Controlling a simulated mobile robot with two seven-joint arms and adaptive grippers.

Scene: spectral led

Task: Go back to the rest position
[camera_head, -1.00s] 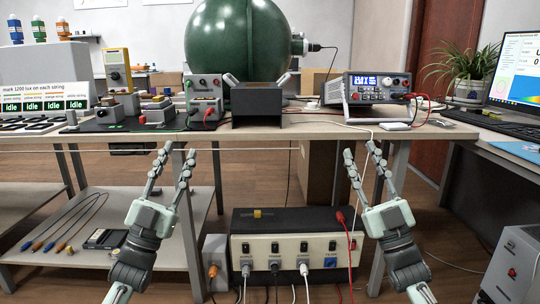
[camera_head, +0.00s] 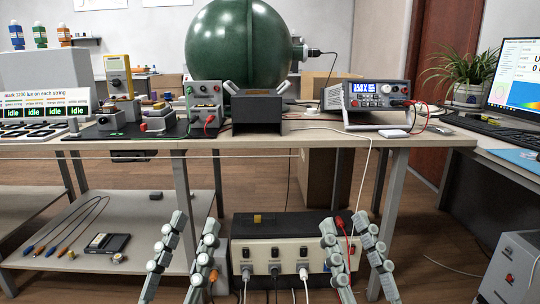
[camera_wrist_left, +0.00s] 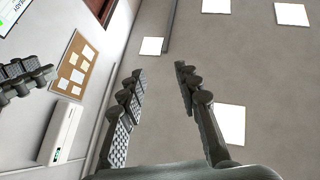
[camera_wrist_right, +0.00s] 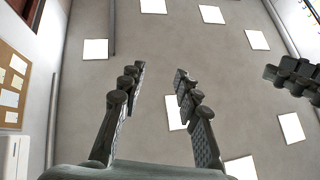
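My left gripper (camera_head: 194,226) is low in the head view, in front of the table and below its top. Its fingers are apart with nothing between them, and they also show apart in the left wrist view (camera_wrist_left: 158,72). My right gripper (camera_head: 346,230) is at about the same height on the right, in front of the power box. Its fingers are also apart and empty, as in the right wrist view (camera_wrist_right: 160,74). Both wrist views face the ceiling. The lower parts of both grippers are cut off in the head view.
The table (camera_head: 290,135) carries a green sphere (camera_head: 238,45), a black box (camera_head: 257,110) and a bench instrument (camera_head: 368,95). A lower shelf (camera_head: 150,215) at the left holds cables. The power box (camera_head: 290,243) stands behind my grippers. The table front is clear.

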